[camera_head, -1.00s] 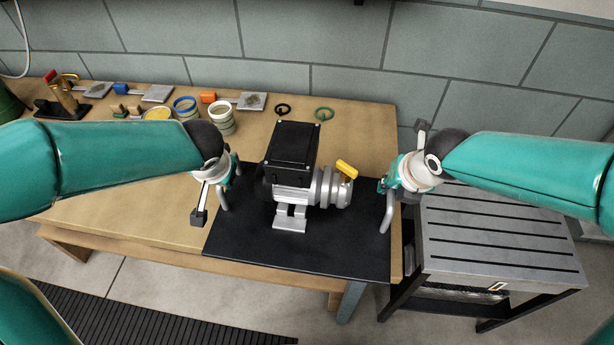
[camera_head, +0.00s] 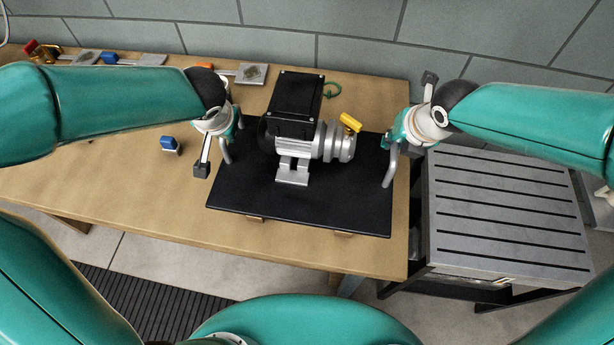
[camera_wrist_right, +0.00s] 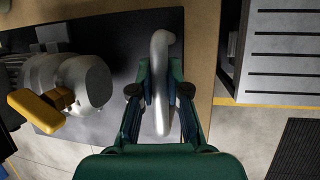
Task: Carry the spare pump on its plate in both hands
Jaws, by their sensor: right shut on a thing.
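The spare pump (camera_head: 296,130), with a black box top, grey ribbed body and yellow lever (camera_head: 350,122), stands upright on a black plate (camera_head: 300,208). The plate has a bent grey handle at each side. My right gripper (camera_head: 398,145) is at the right handle (camera_head: 390,168). In the right wrist view, my right gripper (camera_wrist_right: 160,95) is shut on that handle (camera_wrist_right: 161,50), one finger on each side. My left gripper (camera_head: 230,130) is at the left handle (camera_head: 226,150); its fingers are too small and covered to tell if they are shut.
The plate is over the wooden table (camera_head: 130,205); wooden pieces (camera_head: 343,234) show at its front edge. A blue-topped block (camera_head: 170,145) is left of it. A slotted grey stand (camera_head: 505,210) is at the right, beside the table.

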